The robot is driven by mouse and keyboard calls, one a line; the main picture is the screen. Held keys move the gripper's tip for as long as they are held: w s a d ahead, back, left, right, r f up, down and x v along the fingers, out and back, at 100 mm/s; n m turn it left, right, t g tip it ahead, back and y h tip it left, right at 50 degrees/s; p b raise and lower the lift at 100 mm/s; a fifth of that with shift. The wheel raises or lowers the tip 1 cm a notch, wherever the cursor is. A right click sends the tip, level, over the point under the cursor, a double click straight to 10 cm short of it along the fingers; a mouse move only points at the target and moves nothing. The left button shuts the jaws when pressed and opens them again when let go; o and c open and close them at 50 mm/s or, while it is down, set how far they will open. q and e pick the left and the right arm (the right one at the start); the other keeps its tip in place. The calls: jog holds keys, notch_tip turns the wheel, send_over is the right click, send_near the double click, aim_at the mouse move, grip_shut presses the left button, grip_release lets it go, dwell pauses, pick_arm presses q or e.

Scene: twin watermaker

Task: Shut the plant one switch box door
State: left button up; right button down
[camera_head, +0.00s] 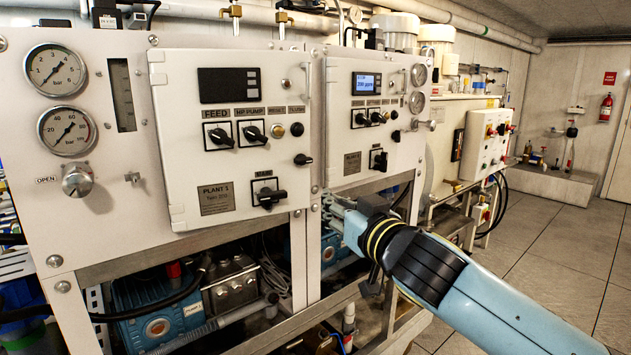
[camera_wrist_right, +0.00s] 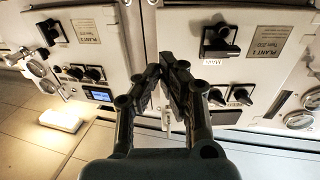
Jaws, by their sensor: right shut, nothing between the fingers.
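The plant one switch box door (camera_head: 180,120) is a white panel with a black display, several knobs and a "PLANT 1" plate. It stands proud of the wall panel; I cannot tell how far it is from fully shut. A black latch knob (camera_head: 303,159) sits at its right edge. My right gripper (camera_head: 333,205) is just below and right of the door's lower right corner, partly hidden by its own wrist. In the right wrist view, upside down, its fingers (camera_wrist_right: 166,72) are shut and empty, before the gap beside the plant one door (camera_wrist_right: 245,65). My left gripper is out of view.
The plant two box (camera_head: 345,135), with a lit blue display, stands close on the right. A steel frame rail (camera_head: 190,250) runs below, with a blue pump (camera_head: 155,310) under it. Gauges (camera_head: 68,131) are at left. Open tiled floor (camera_head: 560,250) lies right.

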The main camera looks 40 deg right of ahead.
aim_at(309, 186)
jog(key=w, duration=0.2)
jog(key=w+p, duration=0.1)
jog(key=w, duration=0.2)
jog(key=w+d+p, duration=0.1)
jog(key=w, duration=0.1)
jog(key=shift+w, duration=0.35)
jog(key=w, duration=0.4)
jog(key=w+d+b, duration=0.1)
jog(key=w, duration=0.1)
jog(key=shift+f, duration=0.1)
jog(key=shift+r, duration=0.2)
